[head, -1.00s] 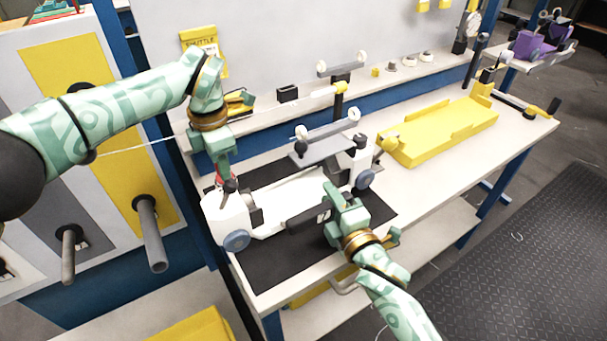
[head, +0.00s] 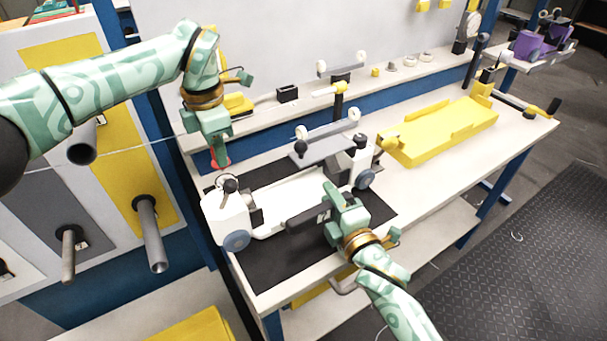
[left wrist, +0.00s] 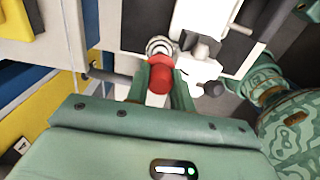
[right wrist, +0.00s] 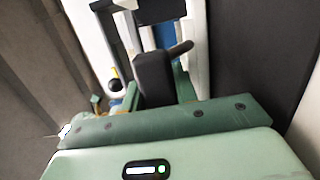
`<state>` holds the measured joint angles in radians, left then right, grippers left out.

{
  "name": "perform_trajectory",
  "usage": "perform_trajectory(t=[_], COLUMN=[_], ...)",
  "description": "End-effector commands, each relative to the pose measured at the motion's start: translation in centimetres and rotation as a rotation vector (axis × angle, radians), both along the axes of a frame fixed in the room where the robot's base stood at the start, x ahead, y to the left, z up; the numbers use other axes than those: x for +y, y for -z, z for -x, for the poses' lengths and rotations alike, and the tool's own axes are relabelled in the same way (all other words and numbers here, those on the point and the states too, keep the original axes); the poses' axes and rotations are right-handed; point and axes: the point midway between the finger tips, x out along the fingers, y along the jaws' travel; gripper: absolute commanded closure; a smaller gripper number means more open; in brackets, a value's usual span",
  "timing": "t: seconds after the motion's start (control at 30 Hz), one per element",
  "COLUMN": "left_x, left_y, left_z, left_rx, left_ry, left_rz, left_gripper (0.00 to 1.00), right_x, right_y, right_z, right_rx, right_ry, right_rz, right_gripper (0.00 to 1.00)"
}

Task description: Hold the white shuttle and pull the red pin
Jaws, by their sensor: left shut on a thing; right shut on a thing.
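The white shuttle (head: 226,218) lies on the black mat (head: 268,266) on the bench, with a long open white body and blue wheels. My right gripper (head: 334,205) is shut on the shuttle's dark handle (head: 305,217); the handle also shows between its fingers in the right wrist view (right wrist: 153,78). My left gripper (head: 220,155) is shut on the red pin (head: 221,165) and holds it above the shuttle's left end. In the left wrist view the red pin (left wrist: 160,78) sits between the fingertips. In the head view it looks apart from the shuttle.
Grey rods (head: 150,235) stick out from the panel at left. A small black block (head: 287,93) and several small parts sit on the back ledge. A pale thread crosses behind my left arm.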

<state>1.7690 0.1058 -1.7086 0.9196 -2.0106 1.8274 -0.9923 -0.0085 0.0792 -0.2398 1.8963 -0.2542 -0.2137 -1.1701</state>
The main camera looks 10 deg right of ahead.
Motion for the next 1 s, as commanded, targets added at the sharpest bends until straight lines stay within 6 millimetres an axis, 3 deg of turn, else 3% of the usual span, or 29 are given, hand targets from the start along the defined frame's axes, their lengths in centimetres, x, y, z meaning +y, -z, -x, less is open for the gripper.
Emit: perform_trajectory(t=[0.5, 1.0], left_x=[0.0, 0.0], left_y=[-4.5, -4.8], left_z=[0.0, 0.0], left_rx=[-0.001, 0.0], left_ry=[0.0, 0.0], left_rz=[0.001, 0.001], left_gripper=[1.0, 1.0], right_x=[0.0, 0.0], right_y=[0.3, 0.2], right_z=[0.0, 0.0], right_rx=[0.006, 0.006], right_ry=[0.0, 0.0], right_rz=[0.002, 0.002], right_gripper=[1.0, 1.0])
